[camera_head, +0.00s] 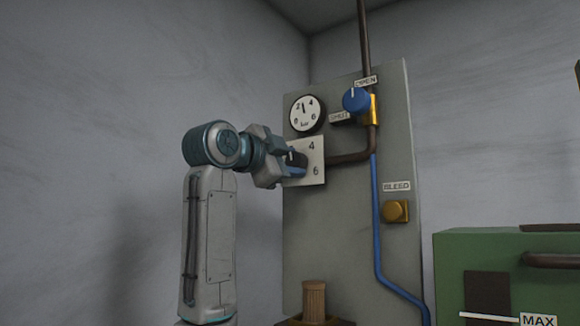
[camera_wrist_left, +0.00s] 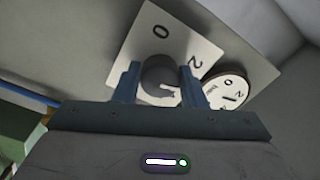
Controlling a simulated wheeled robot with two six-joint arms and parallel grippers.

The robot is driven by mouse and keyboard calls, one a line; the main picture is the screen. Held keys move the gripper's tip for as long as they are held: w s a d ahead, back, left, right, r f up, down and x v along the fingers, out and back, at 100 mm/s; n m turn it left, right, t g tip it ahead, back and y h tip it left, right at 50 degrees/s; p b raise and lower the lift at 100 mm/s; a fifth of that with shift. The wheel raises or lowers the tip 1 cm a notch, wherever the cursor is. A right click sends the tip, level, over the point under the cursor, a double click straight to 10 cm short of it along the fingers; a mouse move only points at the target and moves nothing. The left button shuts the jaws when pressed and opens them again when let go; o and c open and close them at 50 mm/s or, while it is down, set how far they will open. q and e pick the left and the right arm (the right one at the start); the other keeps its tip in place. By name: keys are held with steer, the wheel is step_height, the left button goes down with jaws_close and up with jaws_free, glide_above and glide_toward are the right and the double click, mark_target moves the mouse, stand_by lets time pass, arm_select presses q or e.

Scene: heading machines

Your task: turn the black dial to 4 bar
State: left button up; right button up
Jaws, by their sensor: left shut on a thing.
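The black dial (camera_wrist_left: 157,74) shows as a dark round knob between the fingers in the left wrist view. A white mark on it is partly visible; its exact setting is unclear. My left gripper (camera_wrist_left: 160,68) is shut on the dial; in the head view the gripper (camera_head: 294,164) covers most of it. My right gripper is out of view.
The grey panel (camera_head: 345,235) also carries a blue knob (camera_head: 355,100) between OPEN and SHUT labels, a brass BLEED knob (camera_head: 395,211) and pipes. A green machine (camera_head: 465,255) stands at the right. A wooden cylinder (camera_head: 314,300) stands below.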

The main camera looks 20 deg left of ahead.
arm_select(q)
steer(key=m, duration=0.6)
steer(key=shift+m+b, duration=0.3)
steer(key=shift+b, duration=0.05)
steer(key=shift+m, duration=1.8)
steer(key=shift+g, duration=0.3)
steer(key=o, duration=1)
steer(key=shift+s+a, duration=0.1)
